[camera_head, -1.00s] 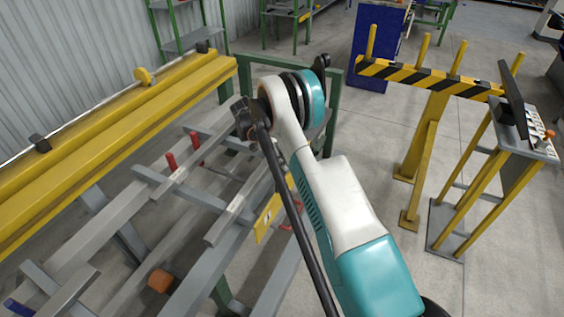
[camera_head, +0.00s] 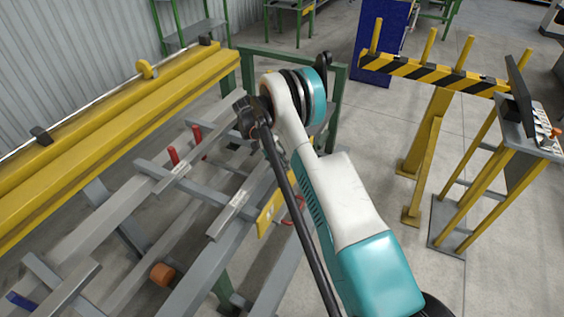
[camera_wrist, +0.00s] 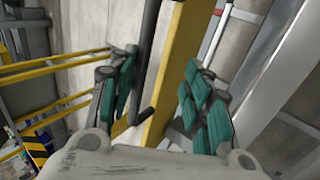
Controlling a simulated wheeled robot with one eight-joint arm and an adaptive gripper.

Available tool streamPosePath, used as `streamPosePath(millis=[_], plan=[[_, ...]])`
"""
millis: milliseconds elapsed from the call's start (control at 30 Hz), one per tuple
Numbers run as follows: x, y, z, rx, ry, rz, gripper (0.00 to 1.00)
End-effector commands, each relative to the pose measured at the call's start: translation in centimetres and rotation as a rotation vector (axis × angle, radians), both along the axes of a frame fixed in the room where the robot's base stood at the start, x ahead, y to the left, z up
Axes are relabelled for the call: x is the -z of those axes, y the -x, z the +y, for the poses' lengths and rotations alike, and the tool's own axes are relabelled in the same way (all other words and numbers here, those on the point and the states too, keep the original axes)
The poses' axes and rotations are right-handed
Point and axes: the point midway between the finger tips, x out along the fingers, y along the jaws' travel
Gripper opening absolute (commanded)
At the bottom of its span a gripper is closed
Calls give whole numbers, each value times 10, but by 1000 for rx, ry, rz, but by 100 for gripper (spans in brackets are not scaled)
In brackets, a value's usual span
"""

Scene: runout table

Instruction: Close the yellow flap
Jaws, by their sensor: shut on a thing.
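A long yellow flap (camera_head: 110,105) runs along the left side of the runout table in the head view, with a small round yellow piece (camera_head: 147,69) and dark clamps on its top. In the wrist view a yellow bar (camera_wrist: 172,70) stands between my finger pads, with a dark bent rod (camera_wrist: 146,60) beside it on the left. I cannot tell for sure which part of the flap this bar is.
Grey table rails (camera_head: 130,225) with red pins (camera_head: 173,156) and an orange block (camera_head: 162,273) lie left of my arm. A yellow plate (camera_head: 272,207) hangs at the near edge. A striped barrier (camera_head: 430,75) and control stand (camera_head: 540,145) are right, with open floor between.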

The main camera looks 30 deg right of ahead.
Motion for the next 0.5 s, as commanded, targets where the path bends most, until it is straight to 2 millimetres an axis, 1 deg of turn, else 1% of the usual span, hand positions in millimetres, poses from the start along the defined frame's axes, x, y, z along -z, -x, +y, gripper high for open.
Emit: streamPosePath(millis=[100, 233, 500], plan=[[-1, -3, 1, -5, -1, -8, 31], [-15, -2, 1, -5, -1, -8, 31], [-66, 0, 1, -3, 0, -4, 31]])
